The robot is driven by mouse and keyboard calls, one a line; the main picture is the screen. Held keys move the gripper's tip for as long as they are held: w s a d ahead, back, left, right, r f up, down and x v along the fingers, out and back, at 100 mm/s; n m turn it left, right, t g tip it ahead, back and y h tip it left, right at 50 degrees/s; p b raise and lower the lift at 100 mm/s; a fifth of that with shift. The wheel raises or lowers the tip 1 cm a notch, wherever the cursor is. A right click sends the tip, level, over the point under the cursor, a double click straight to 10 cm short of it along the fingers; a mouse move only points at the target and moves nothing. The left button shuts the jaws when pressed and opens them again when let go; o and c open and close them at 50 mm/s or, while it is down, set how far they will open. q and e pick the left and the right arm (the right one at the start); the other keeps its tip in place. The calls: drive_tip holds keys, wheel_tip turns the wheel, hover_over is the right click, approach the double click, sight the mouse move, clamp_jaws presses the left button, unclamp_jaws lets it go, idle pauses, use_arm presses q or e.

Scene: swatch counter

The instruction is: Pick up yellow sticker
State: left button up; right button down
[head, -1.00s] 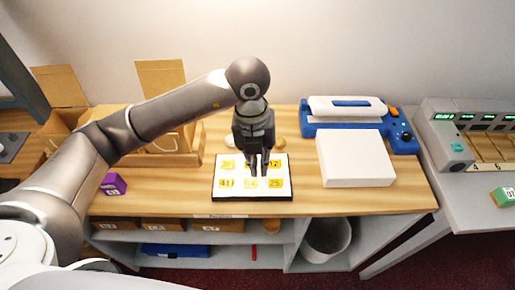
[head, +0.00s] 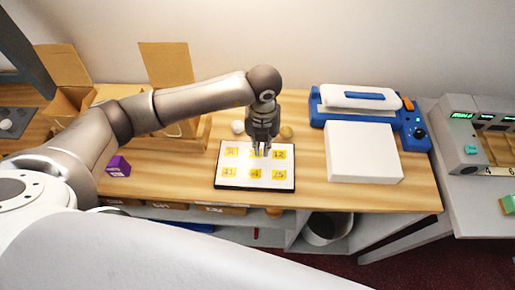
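A white board (head: 224,181) with a dark rim lies flat on the wooden counter. It carries two rows of yellow stickers with dark numbers, such as the sticker marked 12 (head: 279,155) and the one below it at the right (head: 278,174). My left gripper (head: 262,153) points down over the top middle sticker and partly hides it. Its fingers look a little apart; I cannot tell whether the tips touch the board. My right gripper is not in view.
A blue machine (head: 412,133) and a white box (head: 362,152) stand right of the board. A purple block (head: 118,166) and open cardboard boxes (head: 167,64) are at the left. Two small round objects, one white (head: 237,127) and one tan (head: 286,132), sit behind the board.

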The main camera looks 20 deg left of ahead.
use_arm(q)
drive_tip(key=shift+f, duration=1.1)
clamp_jaws()
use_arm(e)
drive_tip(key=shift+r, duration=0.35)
